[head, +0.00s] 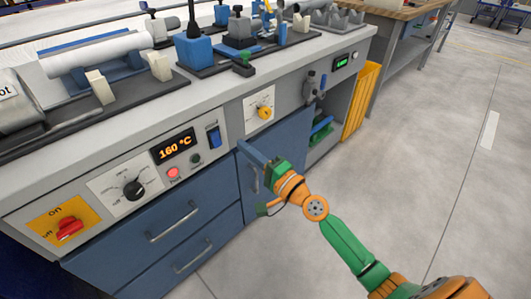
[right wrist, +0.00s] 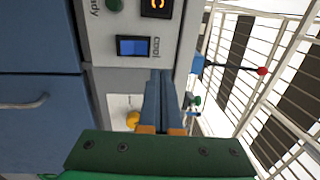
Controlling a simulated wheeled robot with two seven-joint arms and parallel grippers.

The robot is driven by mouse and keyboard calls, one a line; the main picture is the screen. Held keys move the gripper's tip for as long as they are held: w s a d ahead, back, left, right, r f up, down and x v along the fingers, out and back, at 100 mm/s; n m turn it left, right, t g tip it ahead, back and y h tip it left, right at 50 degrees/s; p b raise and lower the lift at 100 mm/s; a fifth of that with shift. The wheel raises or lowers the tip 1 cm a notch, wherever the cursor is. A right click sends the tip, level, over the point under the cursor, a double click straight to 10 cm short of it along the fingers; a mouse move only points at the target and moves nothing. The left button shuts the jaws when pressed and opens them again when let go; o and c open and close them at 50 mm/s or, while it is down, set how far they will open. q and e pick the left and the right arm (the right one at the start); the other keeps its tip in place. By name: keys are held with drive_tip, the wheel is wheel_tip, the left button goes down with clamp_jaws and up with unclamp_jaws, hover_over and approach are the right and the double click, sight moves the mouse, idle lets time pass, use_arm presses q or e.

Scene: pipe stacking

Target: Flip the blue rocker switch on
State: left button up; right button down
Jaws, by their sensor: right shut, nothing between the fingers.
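The blue rocker switch (head: 213,135) sits in a dark frame on the grey front panel, right of the orange 160 °C display. In the right wrist view the switch (right wrist: 131,46) shows beside the word "Cool"; which way it is tipped is not clear. My right gripper (head: 241,145) is shut and empty, its long blue fingers together. Its tips are close to the panel, to the right of and slightly below the switch in the head view, apart from it. In the right wrist view the fingertips (right wrist: 161,73) also show beside the switch. My left gripper is not in view.
The panel also carries a yellow knob (head: 264,113), a red button (head: 173,173), a black knob (head: 134,188) and a red rotary switch (head: 70,229). Blue drawers with handles (head: 173,222) lie below. Pipes and fixtures crowd the benchtop. The floor at right is clear.

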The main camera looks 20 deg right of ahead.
drive_tip(key=s, duration=0.1)
drive_tip(key=s+d, duration=0.1)
drive_tip(key=s, duration=0.1)
drive_tip(key=s+r, duration=0.1)
drive_tip(key=shift+s+d, duration=0.35)
